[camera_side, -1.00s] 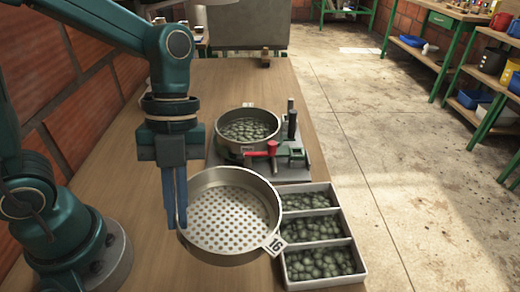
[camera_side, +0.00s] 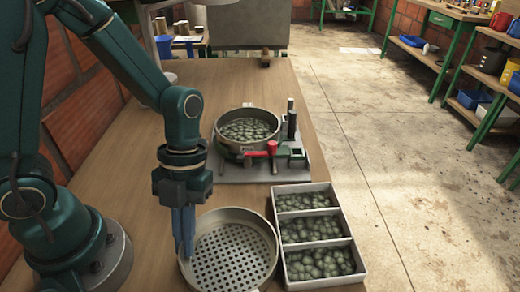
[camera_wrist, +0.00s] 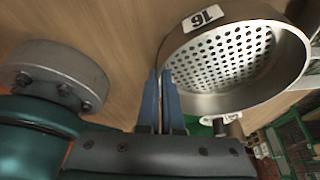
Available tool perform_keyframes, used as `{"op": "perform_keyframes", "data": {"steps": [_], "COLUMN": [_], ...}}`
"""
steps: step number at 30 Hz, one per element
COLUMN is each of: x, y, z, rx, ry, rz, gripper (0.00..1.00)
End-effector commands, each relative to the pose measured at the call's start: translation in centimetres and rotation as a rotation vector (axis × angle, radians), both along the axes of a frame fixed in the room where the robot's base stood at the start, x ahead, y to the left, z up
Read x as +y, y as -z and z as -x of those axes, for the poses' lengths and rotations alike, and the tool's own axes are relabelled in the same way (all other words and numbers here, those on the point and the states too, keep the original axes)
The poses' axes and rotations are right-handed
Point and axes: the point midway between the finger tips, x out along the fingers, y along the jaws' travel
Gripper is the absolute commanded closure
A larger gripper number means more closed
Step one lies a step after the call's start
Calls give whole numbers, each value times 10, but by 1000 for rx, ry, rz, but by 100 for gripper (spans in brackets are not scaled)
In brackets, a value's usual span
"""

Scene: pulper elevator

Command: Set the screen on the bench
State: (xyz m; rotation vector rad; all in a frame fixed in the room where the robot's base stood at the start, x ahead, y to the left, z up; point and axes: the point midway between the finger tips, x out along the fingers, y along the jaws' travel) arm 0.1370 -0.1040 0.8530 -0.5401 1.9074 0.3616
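The screen (camera_side: 233,252) is a round metal pan with a perforated floor. In the side view it is at the bottom centre, low over the bench (camera_side: 130,190), looking nearly level. I cannot tell whether its underside touches the wood. In the wrist view the screen (camera_wrist: 228,60) is at the upper right, with a "16" tag on its rim. My gripper (camera_side: 184,255) points down at the screen's left rim. Its blue fingers (camera_wrist: 160,80) are close together, with the rim's near edge at their tips, and seem shut on it.
A white three-part tray (camera_side: 345,243) of dark green beans stands close to the screen's right. Behind it, another round pan (camera_side: 243,150) of beans sits on a grey fixture with a red-handled clamp (camera_side: 271,148). The bench left of the fixture is clear.

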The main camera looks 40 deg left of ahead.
Motion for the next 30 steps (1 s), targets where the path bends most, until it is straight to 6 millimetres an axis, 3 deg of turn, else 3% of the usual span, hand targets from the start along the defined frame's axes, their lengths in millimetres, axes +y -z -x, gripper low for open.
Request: {"op": "perform_keyframes", "data": {"steps": [13, 15, 16, 26, 30], "x": [0, 0, 0, 0, 1], "y": [10, 9, 9, 8, -1], "z": [1, 0, 0, 0, -5], "rx": [1, 0, 0, 0, -7], "ry": [0, 0, 0, -1, -1], "rz": [-2, -1, -1, -2, 2], "gripper": [100, 70, 67, 67, 67]}}
